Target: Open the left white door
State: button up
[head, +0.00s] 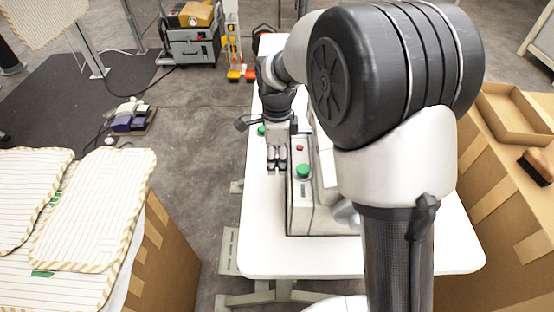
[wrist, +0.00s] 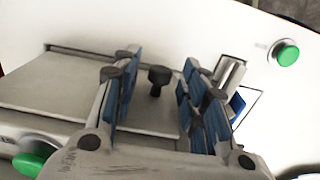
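A flat off-white door panel (wrist: 60,88) with a small black knob (wrist: 158,76) shows in the wrist view, set into the white machine (head: 305,212). My gripper (wrist: 160,66) is open, with its blue-padded fingers on either side of the knob and gaps on both sides. In the head view my gripper (head: 277,167) points down at the left side of the machine. The door and knob cannot be made out there, and my arm hides much of the machine.
The machine has green buttons (head: 303,171) and a red button (head: 299,148) on top. It stands on a white table (head: 262,255). Striped pillow covers (head: 95,210) lie at the left. A cardboard tray (head: 510,115) and a brush (head: 537,165) are at the right.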

jog(key=shift+c, duration=0.5)
grip_shut()
dwell(0.3)
